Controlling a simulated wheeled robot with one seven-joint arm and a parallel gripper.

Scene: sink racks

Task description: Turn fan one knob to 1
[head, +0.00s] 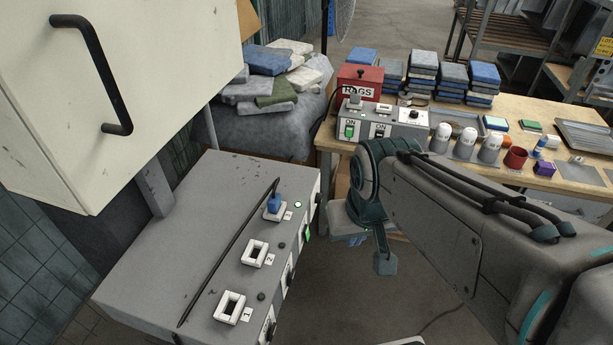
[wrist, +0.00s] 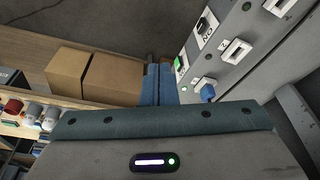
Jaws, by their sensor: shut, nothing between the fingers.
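A grey control unit (head: 383,128) stands on the far wooden table in the head view. It has two ON switches, the left one green, and a small dial with a dark centre (head: 413,115) at its right end. I cannot read the dial's setting or any fan label on it. My gripper (wrist: 160,70) is shut and empty in the wrist view, its blue fingers together. In the head view my arm partly hides it. It is in front of the table, apart from the dial, right of the near grey box (head: 185,225).
The near box carries white sockets (head: 254,253), one with a blue plug (head: 274,203), and a dark rod lies on it. A red RAGS box (head: 360,80), white-topped jars (head: 465,142) and a red cup (head: 515,157) stand on the table. A cabinet (head: 120,85) overhangs at left.

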